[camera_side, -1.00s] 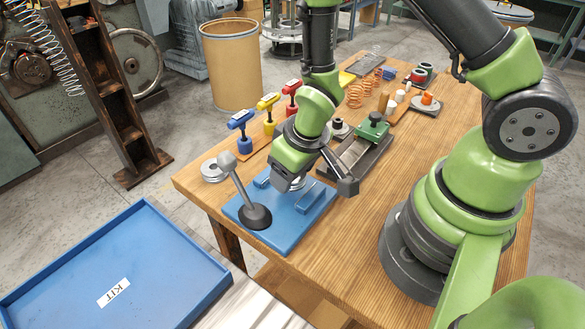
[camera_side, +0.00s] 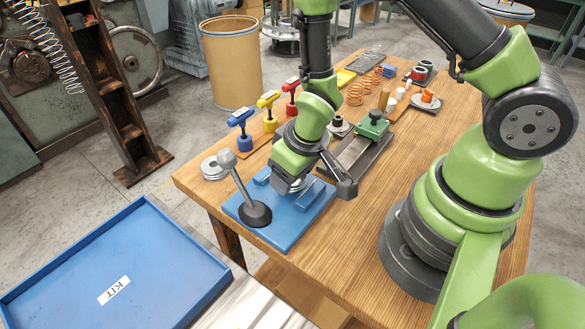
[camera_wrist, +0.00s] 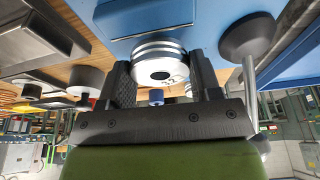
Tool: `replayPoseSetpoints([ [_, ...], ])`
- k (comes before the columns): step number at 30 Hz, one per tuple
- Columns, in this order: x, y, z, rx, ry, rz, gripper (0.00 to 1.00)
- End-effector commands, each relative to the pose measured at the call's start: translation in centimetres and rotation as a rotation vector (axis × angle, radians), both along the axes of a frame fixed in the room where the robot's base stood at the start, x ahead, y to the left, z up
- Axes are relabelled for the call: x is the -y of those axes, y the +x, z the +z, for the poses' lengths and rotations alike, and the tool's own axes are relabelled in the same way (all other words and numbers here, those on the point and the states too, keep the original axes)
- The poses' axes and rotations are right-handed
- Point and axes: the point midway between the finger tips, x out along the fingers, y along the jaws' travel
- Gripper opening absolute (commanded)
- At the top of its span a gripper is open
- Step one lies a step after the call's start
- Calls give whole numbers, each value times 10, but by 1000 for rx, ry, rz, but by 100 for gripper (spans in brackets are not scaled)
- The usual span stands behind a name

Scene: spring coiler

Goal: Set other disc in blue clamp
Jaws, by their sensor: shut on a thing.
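The blue clamp (camera_side: 284,237) is a flat blue plate with two raised blue blocks and a grey ball-topped lever on a dark round foot. My gripper (camera_side: 298,186) is low over the plate, between the two blocks. In the wrist view, my gripper (camera_wrist: 166,78) is shut on a shiny round metal disc (camera_wrist: 160,66). The disc looks layered, so whether one or more discs are there is hard to tell. It is close over the blue plate (camera_wrist: 205,12); contact cannot be told. My gripper hides most of it in the side view.
Grey rings (camera_side: 213,168) lie at the table's left edge. Blue (camera_side: 242,130), yellow (camera_side: 268,110) and red (camera_side: 292,98) T-handled tools stand behind the plate. A dark fixture with a green block (camera_side: 372,127) is close on the right. An empty blue KIT tray (camera_side: 150,245) is at front left.

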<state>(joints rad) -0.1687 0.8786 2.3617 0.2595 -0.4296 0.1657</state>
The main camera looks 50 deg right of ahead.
Motion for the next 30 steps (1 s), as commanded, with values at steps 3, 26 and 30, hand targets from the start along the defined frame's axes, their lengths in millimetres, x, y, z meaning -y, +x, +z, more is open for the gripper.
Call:
replayPoseSetpoints([
  [3, 0, 0, -1, 1, 0, 1, 22],
  [26, 0, 0, -9, 0, 0, 1, 22],
  [30, 0, 0, -11, 1, 0, 1, 22],
])
